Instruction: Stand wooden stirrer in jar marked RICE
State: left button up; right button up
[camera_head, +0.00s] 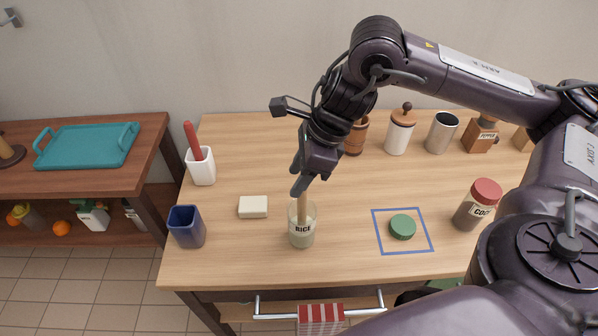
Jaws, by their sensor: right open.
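The jar marked RICE (302,236) is a clear glass jar with pale contents, upright near the front middle of the wooden table. The wooden stirrer (302,208) stands nearly upright in it, its lower part inside the jar and its top close under my right gripper. My right gripper (300,188) is open, just above the jar; its fingers partly hide the stirrer's upper end, and I cannot tell whether they touch it. My left gripper is not in view.
A green lid (403,227) lies inside a blue square outline to the right. A white soap-like block (253,207), a navy cup (187,227) and a white holder (201,166) with a red handle stand left. A red-lidded jar (477,205) stands right. Several containers line the back.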

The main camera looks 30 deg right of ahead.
jog(key=shift+v, duration=1.25)
jog(key=p+v, duration=0.3)
jog(key=v, duration=0.2)
jog(key=shift+s+d+r, duration=0.1)
